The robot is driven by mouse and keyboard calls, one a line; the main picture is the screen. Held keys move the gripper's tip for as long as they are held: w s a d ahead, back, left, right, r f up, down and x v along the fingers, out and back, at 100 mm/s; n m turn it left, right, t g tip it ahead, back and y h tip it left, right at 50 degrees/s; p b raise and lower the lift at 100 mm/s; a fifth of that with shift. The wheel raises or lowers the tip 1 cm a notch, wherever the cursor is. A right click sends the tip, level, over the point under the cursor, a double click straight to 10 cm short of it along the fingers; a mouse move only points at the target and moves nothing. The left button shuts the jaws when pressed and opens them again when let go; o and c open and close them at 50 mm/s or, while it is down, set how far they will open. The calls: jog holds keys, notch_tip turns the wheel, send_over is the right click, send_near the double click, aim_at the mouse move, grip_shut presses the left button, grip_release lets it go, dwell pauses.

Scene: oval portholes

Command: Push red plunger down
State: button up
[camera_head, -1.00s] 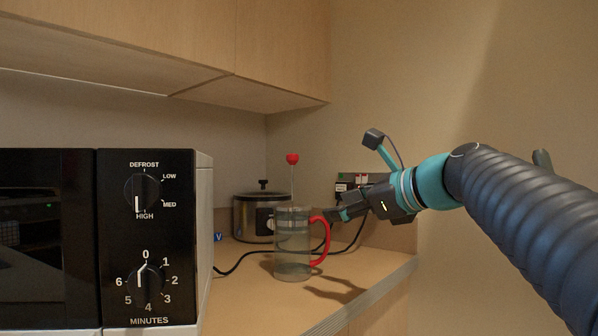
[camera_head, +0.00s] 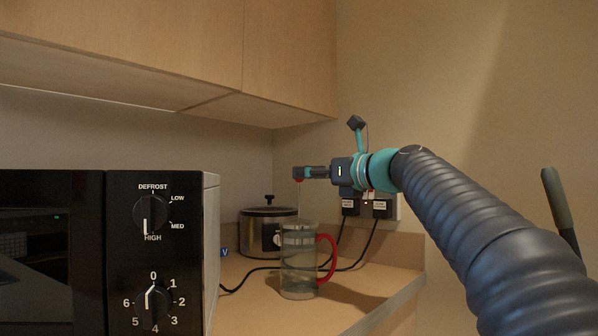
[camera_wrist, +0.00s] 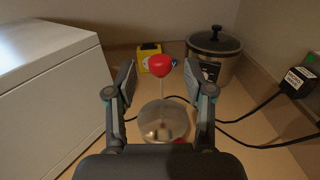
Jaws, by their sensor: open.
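A clear cafetiere (camera_head: 299,262) with a red handle (camera_head: 329,258) stands upright on the counter. Its thin rod rises well above the rim to the red plunger knob (camera_head: 299,175). My gripper (camera_head: 304,173) is at the height of the knob and partly covers it in the head view. In the wrist view the red knob (camera_wrist: 160,65) shows between and beyond the tips of my open gripper (camera_wrist: 160,80), one finger on each side. The cafetiere's round top (camera_wrist: 163,121) lies below, between the fingers. I cannot tell whether a finger touches the knob.
A black-fronted microwave (camera_head: 155,245) stands at the left, and its pale side (camera_wrist: 45,85) is close in the wrist view. A slow cooker (camera_head: 262,230) stands behind the cafetiere. Plugs and black cables (camera_head: 375,207) are at the back wall. Cupboards (camera_head: 200,50) hang above.

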jog(key=shift+x, duration=2)
jog(key=shift+s, duration=0.1)
grip_shut()
